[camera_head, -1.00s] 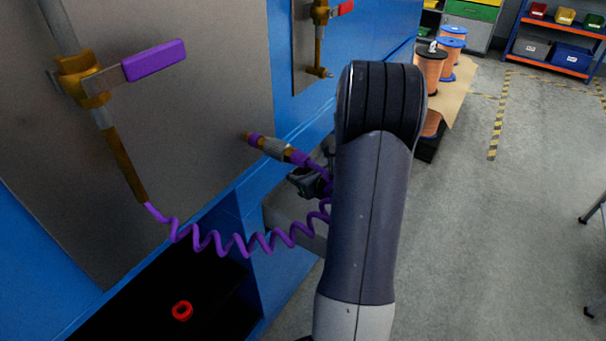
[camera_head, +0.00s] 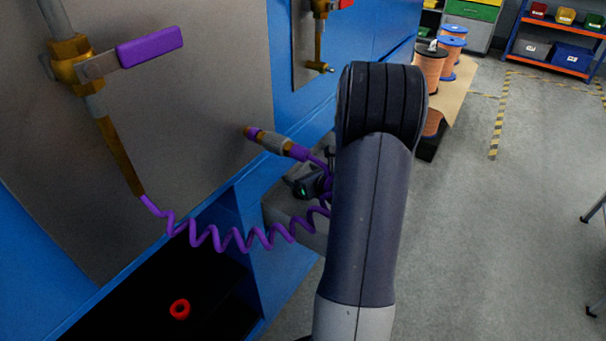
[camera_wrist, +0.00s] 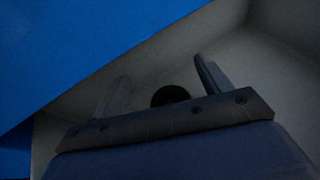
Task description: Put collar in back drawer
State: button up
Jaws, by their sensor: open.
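My gripper (camera_wrist: 160,74) is open in the wrist view, its two fingers reaching into a grey-walled space. A dark round thing (camera_wrist: 170,95) shows between the fingers, partly hidden by the gripper's body; it may be the collar, but it is too dark to tell. In the head view my gripper (camera_head: 308,186) is mostly behind my arm, at a grey open box or drawer (camera_head: 284,212) beside the blue cabinet. A red ring (camera_head: 180,309) lies apart on the black floor of a compartment at the lower left.
A purple coiled hose (camera_head: 225,240) hangs from a brass pipe (camera_head: 118,155) across to behind my arm. A hose connector (camera_head: 270,141) sticks out above the box. A blue cabinet wall (camera_wrist: 70,50) is close at the left. Open floor (camera_head: 500,240) lies to the right.

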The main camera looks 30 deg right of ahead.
jog(key=shift+s+r+p, duration=0.15)
jog(key=shift+r+p, duration=0.8)
jog(key=shift+p, duration=0.1)
jog(key=p+v, duration=0.1)
jog(key=v, duration=1)
jog(key=shift+s, duration=0.35)
